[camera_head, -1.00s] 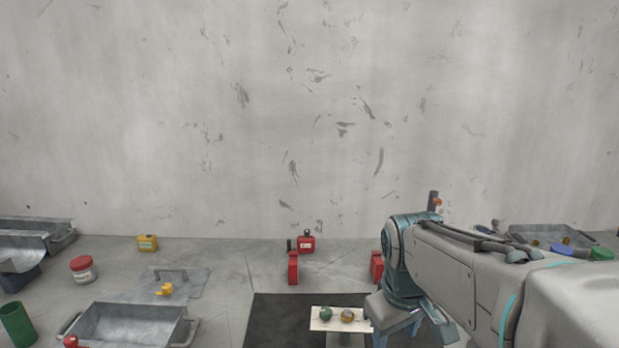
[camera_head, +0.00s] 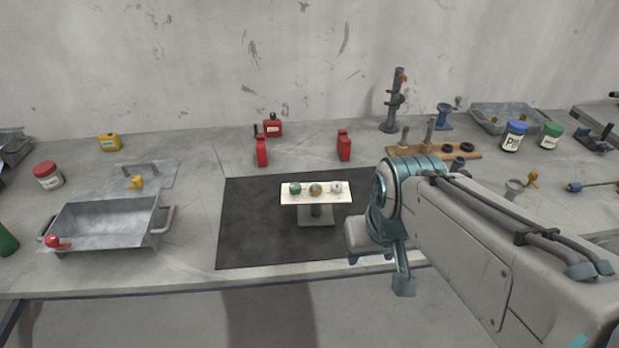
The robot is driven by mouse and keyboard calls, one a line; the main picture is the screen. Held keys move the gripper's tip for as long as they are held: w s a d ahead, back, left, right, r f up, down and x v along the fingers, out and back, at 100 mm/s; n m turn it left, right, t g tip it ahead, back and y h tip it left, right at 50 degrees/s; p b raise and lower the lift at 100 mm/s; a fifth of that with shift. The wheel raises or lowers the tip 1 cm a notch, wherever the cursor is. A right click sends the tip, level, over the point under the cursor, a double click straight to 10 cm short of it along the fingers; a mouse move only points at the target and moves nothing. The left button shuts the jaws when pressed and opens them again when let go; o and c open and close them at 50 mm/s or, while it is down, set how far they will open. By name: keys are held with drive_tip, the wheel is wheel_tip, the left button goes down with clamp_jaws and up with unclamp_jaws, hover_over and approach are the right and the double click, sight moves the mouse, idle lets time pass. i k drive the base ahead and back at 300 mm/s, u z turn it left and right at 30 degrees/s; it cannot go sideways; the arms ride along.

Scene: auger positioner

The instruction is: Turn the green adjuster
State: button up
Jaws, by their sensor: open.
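The green adjuster (camera_head: 295,188) is a small round knob at the left end of a white plate (camera_head: 305,200). The plate sits on a short grey stand (camera_head: 316,217). A yellow-brown knob (camera_head: 316,190) is in the middle of the plate and a whitish knob (camera_head: 336,187) is at its right end. My gripper (camera_head: 371,258) is at the right edge of the black mat, right of the stand and nearer to me. It is open, small in the picture and partly hidden by my arm. It is apart from the green adjuster.
The stand is on a black mat (camera_head: 255,235) on a grey bench. Red holders (camera_head: 262,151) (camera_head: 344,146) and a red canister (camera_head: 273,125) stand behind it. A metal tray (camera_head: 105,226) is at left, a wooden rack (camera_head: 440,150) at right. The mat left of the stand is clear.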

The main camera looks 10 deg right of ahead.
sight(295, 188)
drive_tip(key=z, duration=0.05)
drive_tip(key=k, duration=0.65)
drive_tip(key=u, duration=0.65)
drive_tip(key=i, duration=1.2)
drive_tip(key=z, duration=0.05)
